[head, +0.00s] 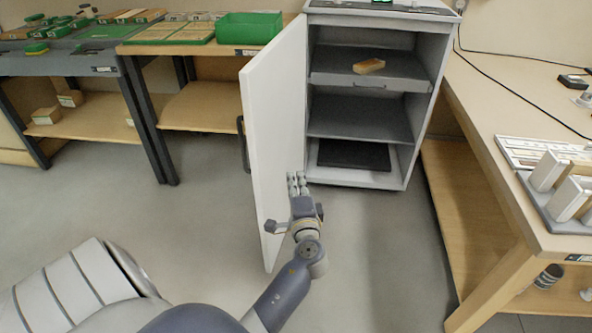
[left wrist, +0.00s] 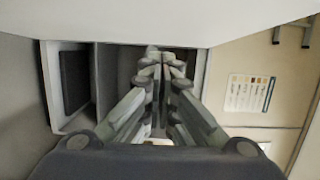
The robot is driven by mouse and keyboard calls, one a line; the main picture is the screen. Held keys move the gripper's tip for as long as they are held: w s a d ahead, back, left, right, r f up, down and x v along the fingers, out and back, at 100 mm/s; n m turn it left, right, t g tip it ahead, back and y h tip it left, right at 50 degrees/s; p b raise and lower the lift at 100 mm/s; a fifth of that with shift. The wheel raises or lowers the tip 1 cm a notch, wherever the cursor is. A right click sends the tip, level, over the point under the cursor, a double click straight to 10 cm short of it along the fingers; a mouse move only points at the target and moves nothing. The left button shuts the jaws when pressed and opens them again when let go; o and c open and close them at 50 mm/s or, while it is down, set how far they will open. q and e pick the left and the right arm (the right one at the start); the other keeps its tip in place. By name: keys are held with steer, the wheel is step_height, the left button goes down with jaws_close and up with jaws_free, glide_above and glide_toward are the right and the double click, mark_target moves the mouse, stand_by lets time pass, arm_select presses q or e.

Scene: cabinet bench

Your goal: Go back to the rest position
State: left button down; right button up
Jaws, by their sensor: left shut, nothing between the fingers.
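My left gripper (head: 297,184) is shut and empty, in front of the open cabinet at the inner side of its door. The fingers meet in the left wrist view (left wrist: 165,62). The white cabinet door (head: 275,130) stands wide open to the left, with a dark handle (head: 243,143) on its outer face. My left arm reaches forward from the bottom of the head view. The cabinet (head: 424,130) has grey shelves, and a small wooden block (head: 369,66) lies on the upper one. My right gripper is not in view.
A wooden bench (head: 515,200) with a rack of blocks (head: 570,190) stands on the right. Tables with a green bin (head: 248,28) and boards stand at the back left. The grey floor (head: 380,250) between the door and the right bench is clear.

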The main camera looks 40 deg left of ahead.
arm_select(q)
steer(key=shift+s+d, duration=0.15)
steer(key=shift+s, duration=0.2)
steer(key=shift+f, duration=0.1)
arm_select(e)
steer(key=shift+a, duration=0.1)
